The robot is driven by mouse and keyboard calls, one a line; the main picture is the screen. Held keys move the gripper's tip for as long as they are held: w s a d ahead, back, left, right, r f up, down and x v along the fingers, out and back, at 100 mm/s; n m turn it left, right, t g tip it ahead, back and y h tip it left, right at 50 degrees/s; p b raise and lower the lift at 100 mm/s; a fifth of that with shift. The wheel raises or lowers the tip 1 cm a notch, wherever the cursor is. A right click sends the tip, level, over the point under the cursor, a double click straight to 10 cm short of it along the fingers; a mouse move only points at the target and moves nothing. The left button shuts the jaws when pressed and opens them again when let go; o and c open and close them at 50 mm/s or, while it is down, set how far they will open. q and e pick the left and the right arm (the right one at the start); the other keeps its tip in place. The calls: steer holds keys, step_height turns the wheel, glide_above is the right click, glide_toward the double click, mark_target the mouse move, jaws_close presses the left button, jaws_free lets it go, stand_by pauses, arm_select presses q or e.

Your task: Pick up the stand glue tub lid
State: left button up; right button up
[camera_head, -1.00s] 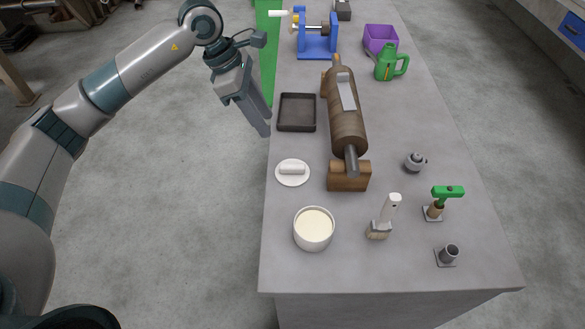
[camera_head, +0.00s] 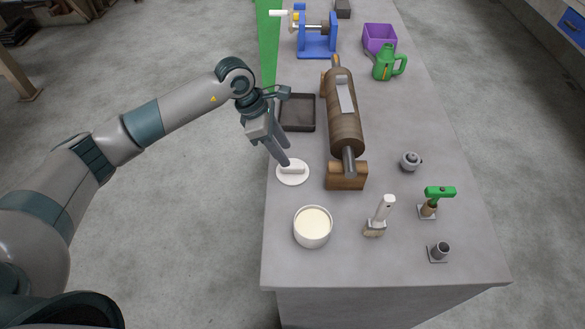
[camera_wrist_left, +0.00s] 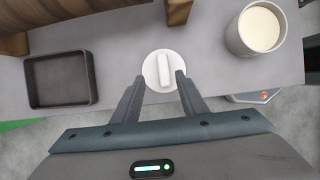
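The glue tub lid is a white disc with a raised bar handle (camera_head: 292,176); it lies flat on the grey bench near its left edge. It also shows in the left wrist view (camera_wrist_left: 150,77), with the bar running lengthwise between the fingertips. My left gripper (camera_head: 286,160) is open above the lid, with one finger to each side of the handle in the wrist view; I cannot tell whether they touch it. The glue tub (camera_head: 312,228), white and filled with cream glue, stands in front of the lid. My right gripper is not in view.
A dark tray (camera_head: 299,112) lies behind the lid. A wooden roller (camera_head: 344,125) on wooden blocks (camera_head: 346,176) stands to the right. A brush (camera_head: 379,216), a green-handled tool (camera_head: 438,192) and a small grey socket (camera_head: 439,251) stand farther right.

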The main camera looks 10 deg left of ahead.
mark_target(292, 165)
arm_select(q)
steer(key=shift+s+d+f+p, duration=0.2)
steer(key=shift+d+f+p, duration=0.3)
steer(key=shift+f+p, duration=0.5)
steer(key=shift+p+x, duration=0.65)
steer(key=shift+x, duration=0.3)
steer(key=shift+d+f, duration=0.2)
steer(key=shift+f, duration=0.3)
jaws_close()
